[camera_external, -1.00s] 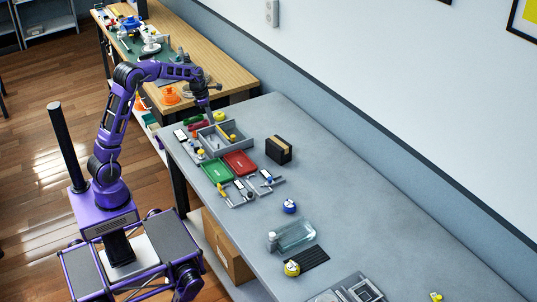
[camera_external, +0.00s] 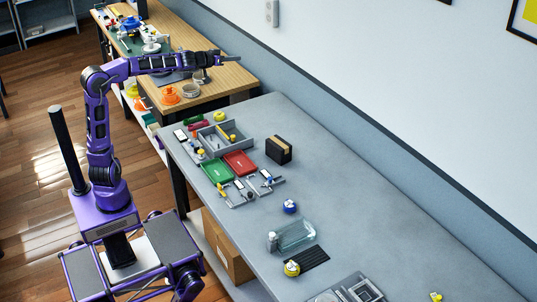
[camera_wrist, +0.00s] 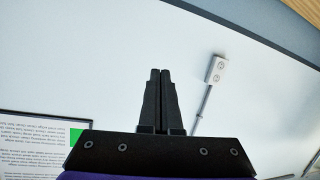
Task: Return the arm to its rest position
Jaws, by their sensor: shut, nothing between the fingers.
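My gripper (camera_external: 232,58) is raised above the wooden bench and the far end of the grey table. My purple arm is bent at the elbow, with its forearm reaching level to the right. In the wrist view the two black fingers (camera_wrist: 160,100) are pressed together with nothing between them. They point towards the pale wall.
The grey table (camera_external: 340,200) holds a grey divided tray (camera_external: 243,142), green (camera_external: 217,171) and red (camera_external: 240,163) trays, a black box (camera_external: 278,150) and a clear container (camera_external: 296,236). A wooden bench (camera_external: 215,92) stands behind. A wall socket (camera_wrist: 216,68) shows in the wrist view.

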